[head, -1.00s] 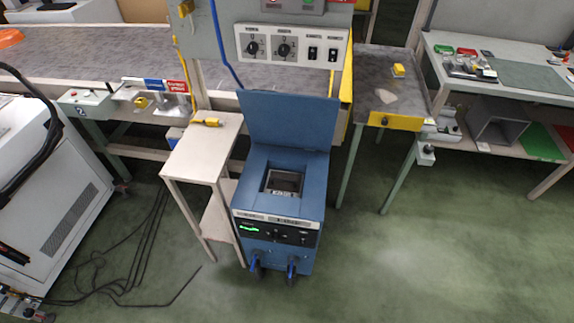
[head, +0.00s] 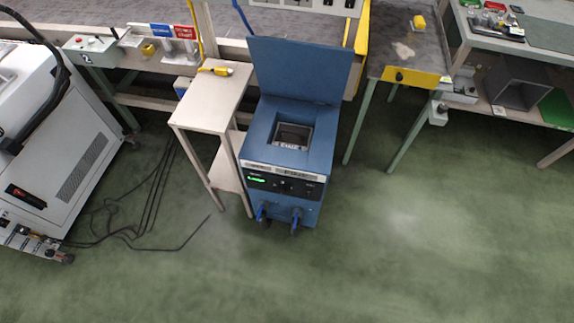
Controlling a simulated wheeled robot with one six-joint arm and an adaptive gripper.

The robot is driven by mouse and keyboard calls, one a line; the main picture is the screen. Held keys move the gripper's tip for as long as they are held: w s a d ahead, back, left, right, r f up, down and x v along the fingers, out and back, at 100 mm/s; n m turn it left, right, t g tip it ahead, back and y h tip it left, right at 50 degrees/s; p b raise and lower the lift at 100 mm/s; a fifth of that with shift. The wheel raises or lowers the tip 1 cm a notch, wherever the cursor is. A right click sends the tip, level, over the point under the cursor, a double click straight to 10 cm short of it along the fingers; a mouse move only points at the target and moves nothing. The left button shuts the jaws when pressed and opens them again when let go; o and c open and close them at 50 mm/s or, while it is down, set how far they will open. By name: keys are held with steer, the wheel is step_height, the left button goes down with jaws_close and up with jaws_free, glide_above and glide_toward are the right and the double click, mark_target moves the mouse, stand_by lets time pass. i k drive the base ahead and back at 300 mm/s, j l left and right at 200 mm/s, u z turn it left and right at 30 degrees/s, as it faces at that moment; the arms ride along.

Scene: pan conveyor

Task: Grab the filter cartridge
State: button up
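A blue floor unit (head: 288,140) stands in the middle of the head view with its lid (head: 298,70) raised. A square recess in its top holds a grey part with a light label (head: 289,146) at its front. This may be the filter cartridge, but it is too small to tell for sure. My gripper is not in view.
A narrow pale side table (head: 208,98) stands against the unit's left, with a yellow-handled item (head: 215,71) on it. A white cabinet (head: 75,135) is at the left, with black cables (head: 150,200) on the floor. The green floor (head: 330,265) in front is clear.

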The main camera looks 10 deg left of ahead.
mark_target(289, 135)
steer(key=i+j, duration=0.25)
steer(key=j, duration=0.15)
steer(key=i+j, duration=0.25)
steer(key=j, duration=0.15)
steer(key=i+j, duration=0.2)
steer(key=j, duration=0.2)
steer(key=i+j, duration=0.25)
steer(key=j, duration=0.15)
steer(key=z, duration=0.05)
